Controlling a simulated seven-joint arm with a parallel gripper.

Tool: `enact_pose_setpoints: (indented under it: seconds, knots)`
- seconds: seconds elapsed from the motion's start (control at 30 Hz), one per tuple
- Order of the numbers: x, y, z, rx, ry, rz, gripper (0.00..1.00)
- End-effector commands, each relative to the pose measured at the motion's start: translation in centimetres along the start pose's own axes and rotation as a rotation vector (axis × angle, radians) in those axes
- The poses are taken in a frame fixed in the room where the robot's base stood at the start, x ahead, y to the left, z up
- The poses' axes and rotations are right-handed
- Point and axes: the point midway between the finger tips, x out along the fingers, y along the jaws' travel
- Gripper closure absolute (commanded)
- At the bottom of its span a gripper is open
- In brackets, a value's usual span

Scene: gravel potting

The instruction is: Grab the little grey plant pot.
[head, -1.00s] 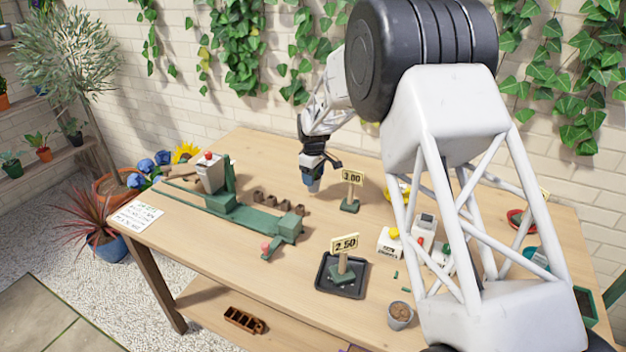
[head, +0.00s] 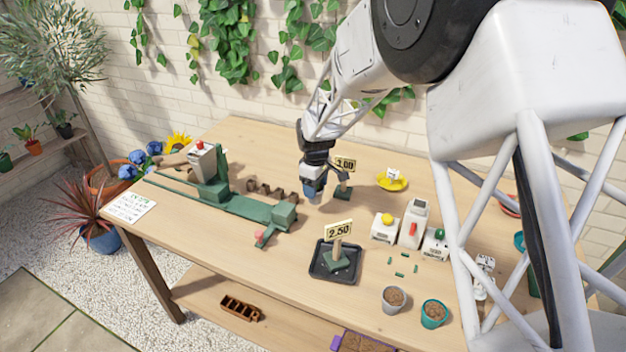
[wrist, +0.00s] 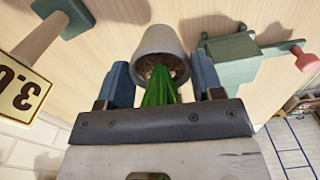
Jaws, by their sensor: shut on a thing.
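A little grey plant pot (wrist: 160,40) with brown soil and a pointed green plant (wrist: 160,88) is between the blue fingers of my gripper (wrist: 163,72) in the wrist view. The fingers are shut on its sides. In the head view my gripper (head: 313,190) points down over the table, beside the 3.00 sign; the held pot is hard to make out there. Whether the pot is clear of the tabletop I cannot tell. Another grey pot (head: 395,299) with soil stands near the front edge.
The 3.00 sign (head: 345,166) stands just right of my gripper. A green bench device (head: 240,206) and small brown pots (head: 272,190) are to the left. A black tray (head: 322,270) holds the 2.50 sign (head: 338,232). White button boxes (head: 411,222) and a teal pot (head: 433,313) are right.

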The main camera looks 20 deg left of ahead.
Motion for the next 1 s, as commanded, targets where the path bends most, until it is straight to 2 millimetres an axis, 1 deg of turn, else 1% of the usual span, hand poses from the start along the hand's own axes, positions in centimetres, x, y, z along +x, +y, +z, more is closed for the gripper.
enact_pose_setpoints:
  seconds: [0.1, 0.3, 1.0]
  knots:
    - [-0.17, -0.58, 0.52, 0.0, 0.001, 0.001, 0.66]
    - [-0.18, -1.01, 0.91, 0.0, 0.0, 0.0, 0.66]
    - [-0.19, -1.05, 0.95, 0.0, 0.0, 0.0, 0.66]
